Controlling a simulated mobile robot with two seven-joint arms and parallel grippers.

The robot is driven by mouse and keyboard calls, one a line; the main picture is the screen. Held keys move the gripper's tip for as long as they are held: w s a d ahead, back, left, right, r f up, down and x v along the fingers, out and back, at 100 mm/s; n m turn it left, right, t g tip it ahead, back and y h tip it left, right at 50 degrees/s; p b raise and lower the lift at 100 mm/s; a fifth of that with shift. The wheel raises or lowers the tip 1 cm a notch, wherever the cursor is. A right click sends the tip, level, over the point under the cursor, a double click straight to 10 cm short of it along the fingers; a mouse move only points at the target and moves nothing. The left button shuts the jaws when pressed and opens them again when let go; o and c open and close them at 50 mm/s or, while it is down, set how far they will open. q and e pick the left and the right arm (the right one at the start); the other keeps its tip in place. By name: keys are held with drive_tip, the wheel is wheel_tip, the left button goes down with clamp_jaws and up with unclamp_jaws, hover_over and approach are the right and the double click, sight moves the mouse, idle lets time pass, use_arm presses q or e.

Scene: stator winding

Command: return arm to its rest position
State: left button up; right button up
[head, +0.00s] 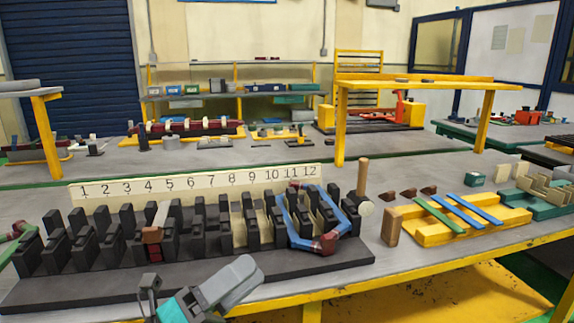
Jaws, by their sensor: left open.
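My left gripper (196,283) is at the bottom of the head view, in front of the black slotted stator block (190,282). Its grey fingers are apart, with nothing visible between them. The stator block has rows of black teeth and a number board (195,183) marked 1 to 12 behind it. A blue coil (296,222) with dark red ends sits among the teeth at the right end, near numbers 10 to 12. My right gripper is not in view.
A mallet (363,180) stands right of the block, near a wooden block (390,227). A yellow tray (430,237) with blue and green strips lies further right. A green and red part (12,240) shows at the left edge. A yellow-legged shelf (415,88) stands behind.

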use_arm(q)
drive_tip(key=w+a+f+n+t+y, duration=0.1)
drive_tip(key=a+f+n+t+y, duration=0.2)
drive_tip(key=f+n+y, duration=0.35)
drive_tip(key=a+f+n+t+y, duration=0.2)
drive_tip(key=f+n+t+y, duration=0.1)
drive_tip(key=n, duration=0.6)
drive_tip(key=s+a+f+n+g+y, duration=0.3)
drive_tip(key=s+f+n, duration=0.3)
drive_tip(key=f+n, duration=0.2)
drive_tip(key=s+a+f+n+g+y+p, duration=0.1)
drive_tip(key=s+a+f+n+g+y, duration=0.2)
drive_tip(key=s+f+n, duration=0.4)
wheel_tip(320, 180, down, 6)
drive_tip(key=shift+s+a+f+n+g+y, duration=0.15)
drive_tip(key=shift+s+n+g+y, duration=0.1)
drive_tip(key=shift+n+g+y, duration=0.65)
